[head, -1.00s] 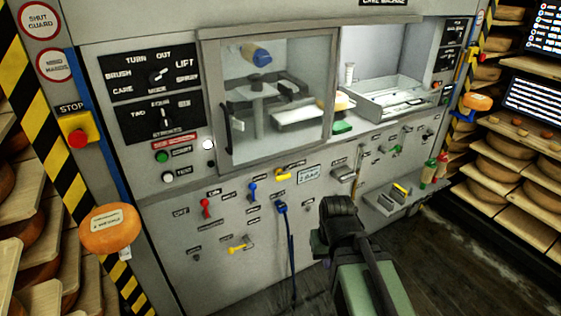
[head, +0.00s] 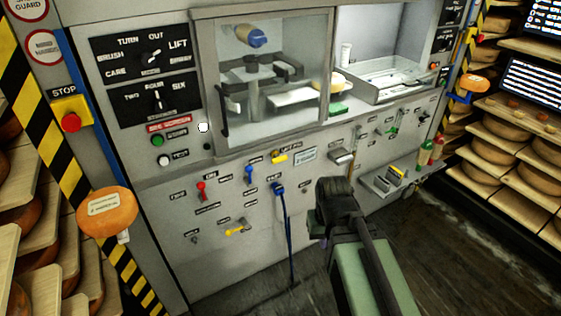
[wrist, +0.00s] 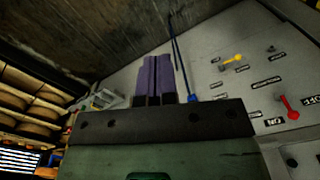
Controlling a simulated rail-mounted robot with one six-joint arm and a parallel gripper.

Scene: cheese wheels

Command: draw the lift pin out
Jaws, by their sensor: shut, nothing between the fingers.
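A yellow handle (head: 280,157) sits on the grey machine front under the window, beside a small label that appears to read "LIFT PIN". It looks seated against the panel. My gripper (head: 335,188) is in front of the machine, to the right of and below the yellow handle in the head view, apart from it. In the wrist view its two fingers (wrist: 155,80) are together with nothing held. The yellow handle cannot be made out in the wrist view.
Nearby on the panel are a blue plug (head: 278,188) with a hanging cable, a red lever (head: 201,190), a blue lever (head: 249,173) and a lower yellow lever (head: 237,228). A metal shelf (head: 385,185) juts out at right. Cheese racks stand both sides.

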